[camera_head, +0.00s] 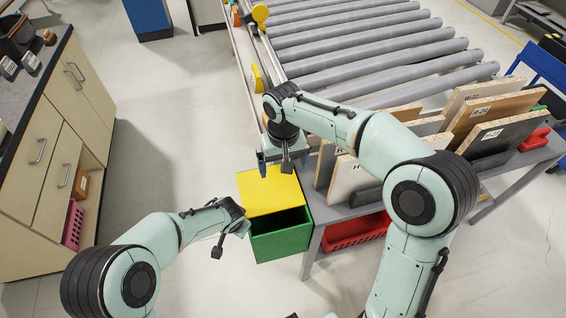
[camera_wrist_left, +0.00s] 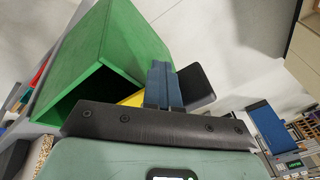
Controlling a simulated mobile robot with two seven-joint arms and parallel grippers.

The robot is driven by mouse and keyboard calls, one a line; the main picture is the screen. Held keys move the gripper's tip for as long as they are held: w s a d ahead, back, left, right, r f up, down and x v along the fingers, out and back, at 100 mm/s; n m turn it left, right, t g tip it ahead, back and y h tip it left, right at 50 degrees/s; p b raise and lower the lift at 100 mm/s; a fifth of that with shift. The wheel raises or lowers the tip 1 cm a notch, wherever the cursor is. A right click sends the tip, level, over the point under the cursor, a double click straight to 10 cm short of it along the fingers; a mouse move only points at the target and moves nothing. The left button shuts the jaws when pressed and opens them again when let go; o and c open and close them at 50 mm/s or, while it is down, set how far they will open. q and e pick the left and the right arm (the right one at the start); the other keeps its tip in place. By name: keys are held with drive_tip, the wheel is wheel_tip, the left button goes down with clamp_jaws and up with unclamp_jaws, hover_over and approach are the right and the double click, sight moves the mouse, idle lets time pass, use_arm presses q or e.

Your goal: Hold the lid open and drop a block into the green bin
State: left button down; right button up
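The green bin (camera_head: 281,244) stands at the centre of the head view, its dark inside showing. Its yellow lid (camera_head: 270,192) is tilted up behind the opening. My left gripper (camera_head: 245,229) is at the bin's left rim by the lid's lower corner. In the left wrist view its blue fingers (camera_wrist_left: 164,86) are side by side, beside the green bin (camera_wrist_left: 110,50) and a strip of the yellow lid (camera_wrist_left: 132,99); I see no grip on the lid. My right gripper (camera_head: 283,163) is above the lid's far edge, fingers apart. I cannot make out a block in it.
A grey table (camera_head: 345,212) with upright boards (camera_head: 490,130) and a red tray (camera_head: 356,230) stands right of the bin. A roller conveyor (camera_head: 370,50) lies behind. A cabinet (camera_head: 45,150) is at the left. The floor between cabinet and bin is clear.

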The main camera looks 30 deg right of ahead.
use_arm(q)
drive_tip(key=shift+s+a, duration=1.35)
drive_tip(key=shift+s, duration=4.35)
wheel_tip(320, 180, up, 10)
